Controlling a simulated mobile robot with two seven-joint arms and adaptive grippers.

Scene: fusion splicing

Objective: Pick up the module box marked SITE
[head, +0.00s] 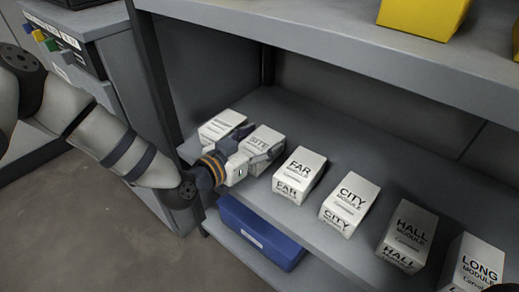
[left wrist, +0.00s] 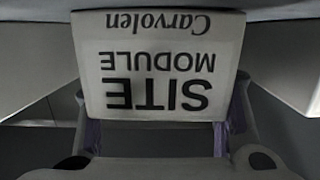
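The SITE module box (head: 264,136) is a small white box standing in the row on the shelf. My left gripper (head: 258,143) is at its front, with one finger along each side of the box. In the left wrist view the box's label face (left wrist: 160,70) reads SITE MODULE Carvolen upside down and fills the upper middle. Parts of the fingers show at both lower sides of the box, and their tips are hidden behind it. I cannot tell whether the fingers press on the box or stand just clear. My right gripper is not in view.
A similar white box (head: 221,124) stands close on the left. FAR (head: 299,170), CITY (head: 350,200), HALL (head: 408,232) and LONG (head: 474,265) boxes stand to the right. A blue bin (head: 260,235) is below. An upper shelf (head: 320,60) overhangs the row.

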